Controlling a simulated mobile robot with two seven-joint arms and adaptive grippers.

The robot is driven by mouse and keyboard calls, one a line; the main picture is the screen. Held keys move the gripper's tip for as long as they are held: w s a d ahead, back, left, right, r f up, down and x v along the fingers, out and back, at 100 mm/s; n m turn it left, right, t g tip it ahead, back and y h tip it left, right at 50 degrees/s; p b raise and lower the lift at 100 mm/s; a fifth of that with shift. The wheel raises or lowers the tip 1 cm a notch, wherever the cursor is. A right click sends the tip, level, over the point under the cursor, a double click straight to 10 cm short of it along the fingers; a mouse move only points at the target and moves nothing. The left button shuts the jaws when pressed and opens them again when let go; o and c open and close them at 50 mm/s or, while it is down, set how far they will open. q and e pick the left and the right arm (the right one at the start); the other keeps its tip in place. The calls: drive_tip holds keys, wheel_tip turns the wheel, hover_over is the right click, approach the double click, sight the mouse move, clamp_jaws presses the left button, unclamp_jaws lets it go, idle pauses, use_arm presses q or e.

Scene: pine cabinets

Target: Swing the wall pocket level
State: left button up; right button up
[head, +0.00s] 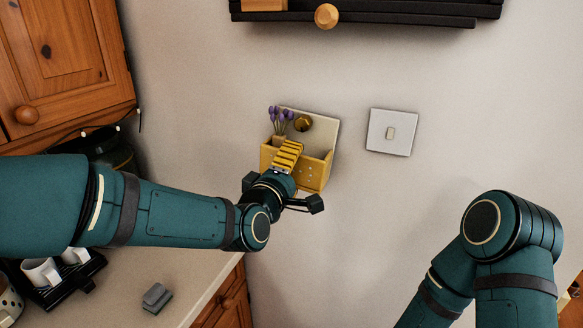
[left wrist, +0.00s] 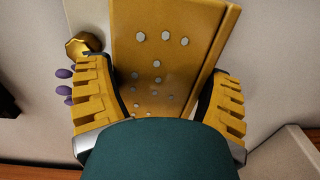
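The wall pocket (head: 312,174) is a yellow box with a pale back plate, set on the wall. It leans with its right side lower than the light switch's lines. Purple flowers in a small pot (head: 278,141) and a brass knob (head: 302,122) show at its top left. My left gripper (head: 290,172) is in front of the pocket, one yellow finger across its face. In the left wrist view, its fingers (left wrist: 160,100) are spread with the dotted yellow panel (left wrist: 165,60) between them. Contact is unclear. My right gripper is out of view.
A light switch (head: 391,132) is on the wall right of the pocket. A dark shelf with a wooden knob (head: 326,16) hangs above. Pine cabinets (head: 62,60) and a counter with mugs (head: 42,272) and a grey block (head: 156,297) are at left.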

use_arm(q)
drive_tip(key=shift+d+r+n+b, duration=0.2)
drive_tip(key=shift+r+n+b, duration=0.25)
drive_tip(key=shift+b, duration=0.6)
drive_tip(key=shift+d, duration=0.1)
drive_tip(key=shift+s+d+r+n, duration=0.1)
drive_tip(key=shift+n, duration=0.15)
drive_tip(key=o, duration=1.1)
drive_tip(key=shift+s, duration=0.1)
drive_tip(key=shift+s, duration=0.15)
drive_tip(key=v, duration=1.1)
drive_tip(key=shift+s, duration=0.35)
